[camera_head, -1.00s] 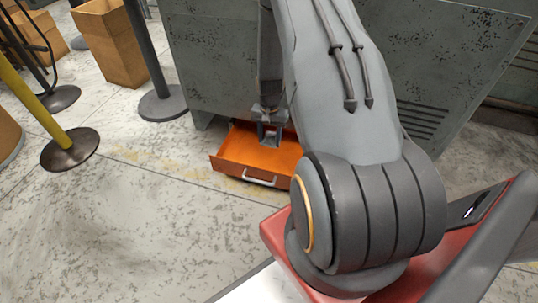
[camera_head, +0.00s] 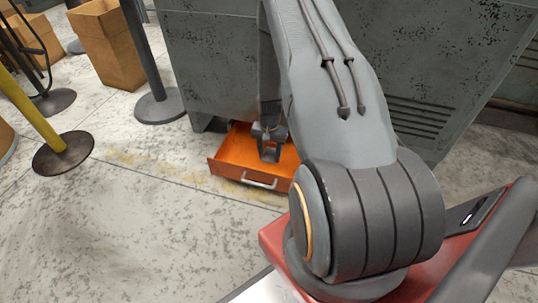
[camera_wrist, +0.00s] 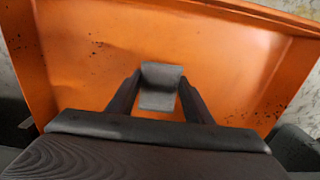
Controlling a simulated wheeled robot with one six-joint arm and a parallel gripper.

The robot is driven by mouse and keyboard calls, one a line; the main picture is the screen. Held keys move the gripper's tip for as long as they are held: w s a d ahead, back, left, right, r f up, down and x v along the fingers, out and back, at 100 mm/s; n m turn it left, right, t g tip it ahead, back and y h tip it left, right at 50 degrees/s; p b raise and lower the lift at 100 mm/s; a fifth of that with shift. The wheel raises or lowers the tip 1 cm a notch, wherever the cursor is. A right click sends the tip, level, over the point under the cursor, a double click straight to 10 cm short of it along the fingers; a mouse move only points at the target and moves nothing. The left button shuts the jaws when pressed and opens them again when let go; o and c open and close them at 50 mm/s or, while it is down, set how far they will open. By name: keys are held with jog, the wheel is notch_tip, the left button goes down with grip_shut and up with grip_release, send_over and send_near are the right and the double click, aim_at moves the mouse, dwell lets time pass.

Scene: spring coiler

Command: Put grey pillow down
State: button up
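The grey pillow (camera_wrist: 161,86) is a small grey block with a bent, two-faced shape in the wrist view. It sits between the two dark fingers of my gripper (camera_wrist: 160,82), which meet its left and right edges. My gripper also shows in the head view (camera_head: 269,150), pointing down inside an open orange drawer (camera_head: 228,172). The drawer's bare orange floor lies behind the pillow in the wrist view (camera_wrist: 230,65). I cannot tell whether the pillow touches that floor.
The drawer sticks out low from a grey speckled cabinet (camera_head: 210,60), with a silver handle (camera_head: 259,180) on its front. A dark post (camera_head: 158,105), a yellow post (camera_head: 62,150) and a cardboard box (camera_head: 107,45) stand to the left. The floor in front is clear.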

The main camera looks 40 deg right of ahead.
aim_at(270, 154)
jog(key=o, duration=0.4)
jog(key=shift+r, duration=0.1)
notch_tip(270, 154, up, 12)
jog(key=p, duration=0.6)
jog(key=w+a+r+n, duration=0.3)
jog(key=a+r, duration=0.9)
jog(key=a, duration=0.1)
jog(key=s+a+r+n, duration=0.3)
jog(key=a+r, duration=0.4)
jog(key=a, duration=0.1)
jog(key=s+a+r+n, duration=0.25)
jog(key=a+r, duration=0.35)
jog(key=a, duration=0.3)
jog(key=s+a+r+n, duration=0.2)
jog(key=s+a+r, duration=0.2)
jog(key=s, duration=0.5)
jog(key=s+a+r+n+y, duration=0.1)
jog(key=s+a+r+n, duration=0.2)
jog(key=s, duration=0.6)
jog(key=s+a+r+n, duration=0.3)
jog(key=s+a+r, duration=0.3)
jog(key=s, duration=0.3)
jog(key=shift+s+a+n+y, duration=0.25)
jog(key=shift+s+a+y, duration=0.15)
